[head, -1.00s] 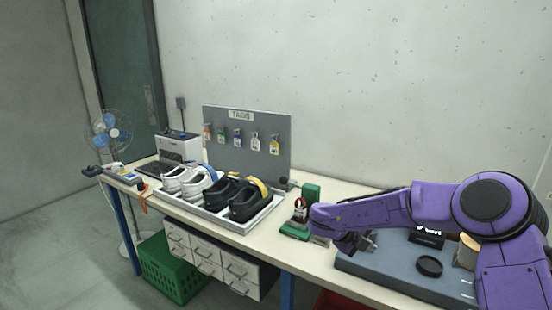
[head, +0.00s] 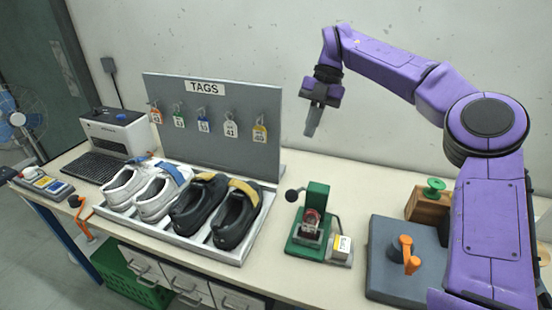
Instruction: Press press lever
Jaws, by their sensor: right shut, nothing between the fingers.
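The green press (head: 317,196) stands on the table right of the shoes. Its lever has a dark round knob (head: 291,195) that sticks out to the left of the press. A red and clear item (head: 310,220) sits in the press; its details are too small to tell. My right gripper (head: 312,128) is shut and empty, pointing down in the air, and shows above the press in the picture, apart from the lever. My left gripper is not in view.
A small white and yellow box (head: 341,246) is beside the press. A shoe tray (head: 180,236) with white and black shoes lies left. The TAGS board (head: 215,135) stands behind. A grey mat (head: 395,280) with an orange-handled item (head: 411,258) is on the right.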

